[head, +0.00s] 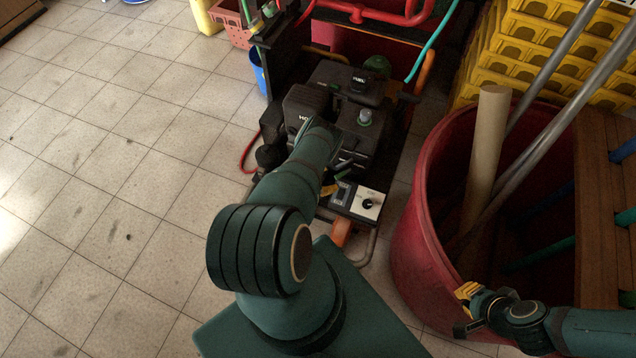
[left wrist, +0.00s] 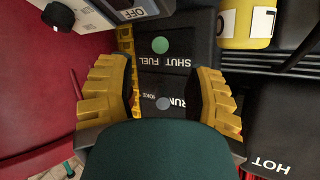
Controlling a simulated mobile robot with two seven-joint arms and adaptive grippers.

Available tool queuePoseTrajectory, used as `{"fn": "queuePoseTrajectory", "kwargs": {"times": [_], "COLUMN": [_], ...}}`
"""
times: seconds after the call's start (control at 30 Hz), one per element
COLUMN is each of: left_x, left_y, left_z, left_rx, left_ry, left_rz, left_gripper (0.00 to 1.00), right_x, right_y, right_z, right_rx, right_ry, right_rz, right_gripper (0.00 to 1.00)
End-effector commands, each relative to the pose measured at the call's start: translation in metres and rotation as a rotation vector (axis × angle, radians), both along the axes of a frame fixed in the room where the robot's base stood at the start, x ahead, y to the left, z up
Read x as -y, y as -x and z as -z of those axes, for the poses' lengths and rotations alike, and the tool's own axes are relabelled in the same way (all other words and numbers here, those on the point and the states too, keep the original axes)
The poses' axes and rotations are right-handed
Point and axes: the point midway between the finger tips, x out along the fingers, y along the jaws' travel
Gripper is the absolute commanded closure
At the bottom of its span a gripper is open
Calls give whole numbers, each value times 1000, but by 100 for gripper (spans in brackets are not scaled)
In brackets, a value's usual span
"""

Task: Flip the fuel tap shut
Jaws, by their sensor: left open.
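In the left wrist view a black panel (left wrist: 178,75) carries the upside-down words SHUT and FUEL. A green round piece (left wrist: 160,45), probably the fuel tap's end, shows beside them. A grey round knob (left wrist: 163,103) sits by the words RUN and CHOKE. My left gripper (left wrist: 163,92) is open, its yellow fingers on either side of the panel, with nothing seen held. In the head view a short green piece (head: 343,174) shows on the black engine (head: 312,100), where my left arm hides most of that gripper. My right gripper (head: 466,311) is at the lower right, its opening unclear.
A control box (head: 357,201) with a dial is at the engine's near end; its OFF label shows in the left wrist view. A large red tub (head: 425,225) holding poles stands right of the engine. Yellow crates (head: 545,50) are behind it. Tiled floor is clear at left.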

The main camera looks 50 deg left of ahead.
Motion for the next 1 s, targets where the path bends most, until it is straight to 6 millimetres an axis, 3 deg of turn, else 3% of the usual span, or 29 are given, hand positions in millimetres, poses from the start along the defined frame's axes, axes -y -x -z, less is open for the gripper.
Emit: {"fn": "queuePoseTrajectory", "kwargs": {"times": [0.2, 0.33, 1.0], "left_x": [-2, -2, -2], "left_y": [37, 48, 54], "left_z": [-15, -20, -22], "left_rx": [-1, 1, 2], "left_ry": [-1, 0, -1], "left_rz": [-2, 0, 1], "left_gripper": [48, 48, 48], "right_x": [0, 0, 0], "right_y": [0, 0, 0], "right_z": [0, 0, 0], "right_rx": [0, 0, 0], "right_ry": [0, 0, 0], "right_rz": [0, 0, 0], "right_gripper": [100, 100, 100]}}
